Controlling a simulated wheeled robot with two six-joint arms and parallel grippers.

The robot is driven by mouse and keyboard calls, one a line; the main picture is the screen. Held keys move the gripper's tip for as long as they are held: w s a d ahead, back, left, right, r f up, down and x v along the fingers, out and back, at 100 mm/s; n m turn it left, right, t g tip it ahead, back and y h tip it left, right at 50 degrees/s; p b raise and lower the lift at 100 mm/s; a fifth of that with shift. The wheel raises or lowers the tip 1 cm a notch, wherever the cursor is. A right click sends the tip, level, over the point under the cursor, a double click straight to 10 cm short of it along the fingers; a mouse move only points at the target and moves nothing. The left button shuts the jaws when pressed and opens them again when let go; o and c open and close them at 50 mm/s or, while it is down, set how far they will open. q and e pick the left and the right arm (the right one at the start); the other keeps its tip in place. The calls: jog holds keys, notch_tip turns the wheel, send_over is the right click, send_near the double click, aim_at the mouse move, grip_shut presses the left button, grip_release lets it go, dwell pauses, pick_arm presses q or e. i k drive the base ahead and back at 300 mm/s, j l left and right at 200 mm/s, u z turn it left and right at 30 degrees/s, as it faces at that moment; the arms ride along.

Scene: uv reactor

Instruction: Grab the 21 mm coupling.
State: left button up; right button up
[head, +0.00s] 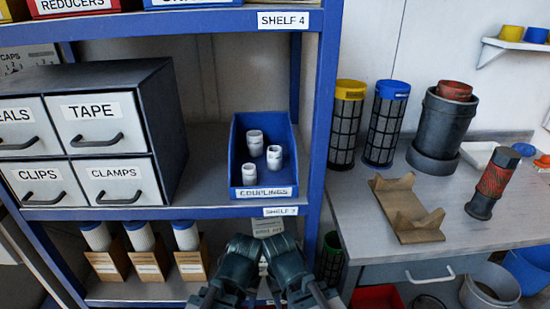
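Three white couplings stand upright in an open blue bin (236,150) labelled COUPLINGS, on the shelf marked SHELF 3. One coupling (255,144) is at the back left of the bin, one (274,158) at the right, and one (249,172) at the front left. They differ a little in shape. No size marking is readable, so I cannot tell which is the 21 mm one. Two dark joints of my own arms show at the bottom centre, below and in front of the shelf. I cannot make out any gripper fingers.
A drawer cabinet (125,145) stands left of the bin. The blue shelf post (322,130) rises on its right, with SHELF 4 (230,20) above. The bench (480,225) at right holds mesh cylinders, a dark canister and a brown cradle (405,208). Shelf space beside the bin is free.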

aim_at(249, 170)
jog(key=k+z, duration=0.35)
jog(key=k+l+z, duration=0.1)
jog(key=k+z, duration=0.25)
jog(key=k+l+z, duration=0.15)
jog(key=z, duration=0.2)
jog(key=k, duration=0.05)
